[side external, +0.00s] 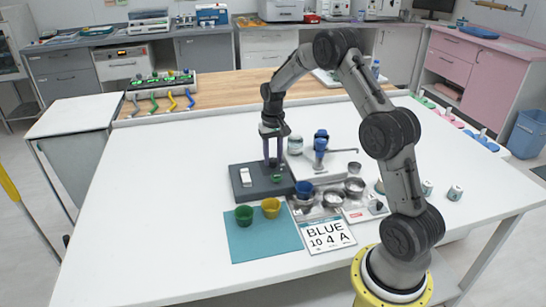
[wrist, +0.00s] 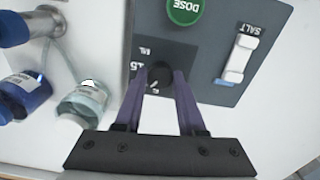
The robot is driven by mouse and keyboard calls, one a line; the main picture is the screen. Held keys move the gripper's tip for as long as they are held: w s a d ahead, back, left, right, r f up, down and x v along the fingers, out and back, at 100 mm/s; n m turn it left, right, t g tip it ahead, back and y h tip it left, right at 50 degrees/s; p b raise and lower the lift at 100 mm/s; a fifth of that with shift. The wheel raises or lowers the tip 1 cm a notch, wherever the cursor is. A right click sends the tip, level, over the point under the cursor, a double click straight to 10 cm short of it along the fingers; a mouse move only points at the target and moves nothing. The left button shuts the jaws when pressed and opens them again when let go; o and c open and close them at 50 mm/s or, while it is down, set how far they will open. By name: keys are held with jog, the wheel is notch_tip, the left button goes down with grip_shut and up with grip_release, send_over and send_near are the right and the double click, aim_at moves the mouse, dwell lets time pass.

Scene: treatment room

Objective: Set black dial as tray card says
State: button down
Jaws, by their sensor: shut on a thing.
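The dark grey panel (side external: 262,192) lies on the white table and carries the black dial (wrist: 160,73), a green DOSE button (wrist: 184,9) and a white SALT switch (wrist: 236,62). My gripper (wrist: 160,77) has its purple fingers shut on the black dial, one on each side. The dial has a small white mark at its lower left. Scale print beside it is partly hidden by the left finger; "ML" and "5" show. In the side external view my gripper (side external: 273,164) points down at the panel and hides the dial. The card (side external: 327,237) reads "BLUE 10 4 A".
A blue cup (side external: 305,189) and metal bowls (side external: 332,198) stand right of the panel. Jars (side external: 295,144) and blue-topped items (side external: 320,145) stand behind. The table's left side is clear.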

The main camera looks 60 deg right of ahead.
aim_at(273, 160)
jog(key=shift+m, duration=0.6)
jog(key=shift+r, duration=0.1)
jog(key=c, duration=0.5)
grip_release()
notch_tip(273, 160, up, 14)
